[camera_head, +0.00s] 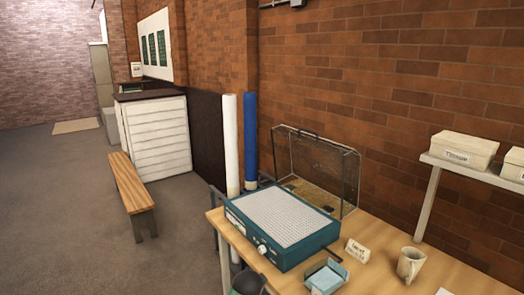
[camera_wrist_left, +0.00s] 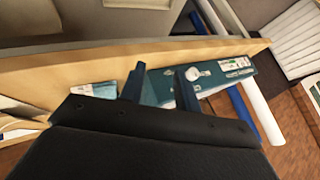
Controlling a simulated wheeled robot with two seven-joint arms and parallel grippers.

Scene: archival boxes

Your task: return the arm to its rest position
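My left gripper (camera_wrist_left: 160,72) shows in the left wrist view with its two dark fingers apart and nothing between them. Beyond the fingers, in a tilted view, is the teal device (camera_wrist_left: 240,67) with a round knob, at the edge of the wooden table (camera_wrist_left: 60,78). I cannot tell the exact gap between fingers and device. In the head view, neither gripper can be made out, and my right gripper shows in no view.
In the head view, the table (camera_head: 388,240) holds the teal device (camera_head: 290,252), a wire basket (camera_head: 335,170), a blue tray (camera_head: 326,276), a label block (camera_head: 357,250) and a mug (camera_head: 410,263). White (camera_head: 231,145) and blue (camera_head: 250,135) rolls stand behind. A bench (camera_head: 131,182) stands left; floor around it is clear.

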